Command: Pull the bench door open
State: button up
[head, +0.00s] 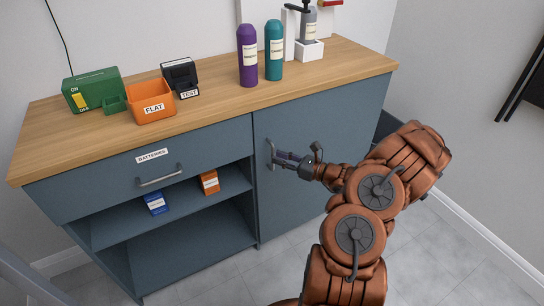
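The bench door (318,124) is the blue-grey panel on the right half of the bench front. It looks flush with the front, so it appears shut. Its upright grey handle (270,151) is near the door's left edge. My gripper (279,157) is at the handle, with its dark fingers pointing left toward it. The fingers overlap the handle in the picture. I cannot tell whether they touch it or are closed around it. My copper-coloured arm hides the lower right of the door.
A drawer (142,170) labelled BATTERIES is on the left, above open shelves holding a blue box (155,204) and an orange box (209,182). The wooden top (215,103) carries bottles and bins. Bare floor (232,281) lies in front. A dark object (388,125) stands right of the bench.

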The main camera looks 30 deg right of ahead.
jog(key=shift+x, duration=1.6)
grip_shut()
